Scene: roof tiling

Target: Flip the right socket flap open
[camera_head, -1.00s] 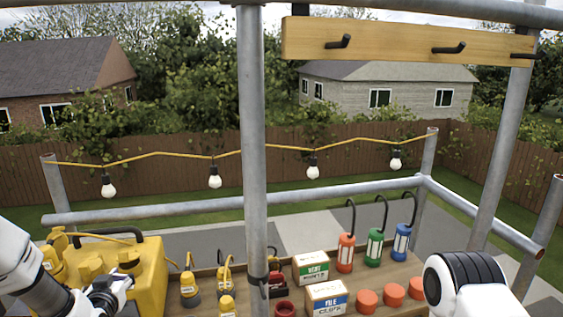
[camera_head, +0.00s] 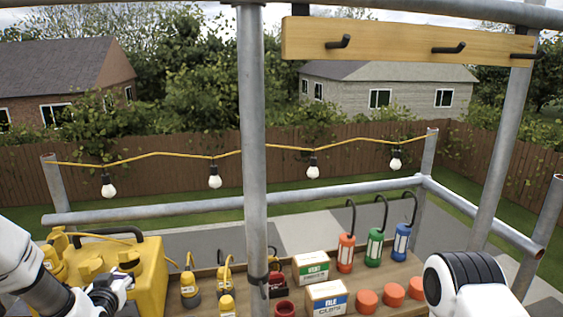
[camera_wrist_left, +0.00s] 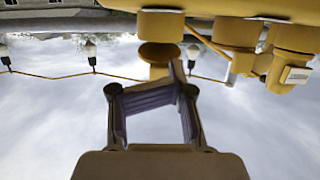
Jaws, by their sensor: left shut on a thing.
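The yellow power box (camera_head: 150,265) stands at the lower left of the head view, with a black handle and yellow sockets on its front. My left gripper (camera_head: 124,287) is at its right-hand socket and is shut on the right socket flap (camera_head: 128,259). In the left wrist view, the gripper (camera_wrist_left: 150,92) shows below a round yellow socket part (camera_wrist_left: 160,53), with its finger pads a little apart. The fingers partly hide the flap, so its exact angle cannot be told. My right gripper is outside the views.
Yellow plugs (camera_head: 190,288) stand on the wooden bench right of the box, near a metal post (camera_head: 253,150). Cartons (camera_head: 326,298), red caps (camera_head: 367,300) and coloured lanterns (camera_head: 346,252) stand farther right. A bulb string (camera_head: 214,181) hangs behind.

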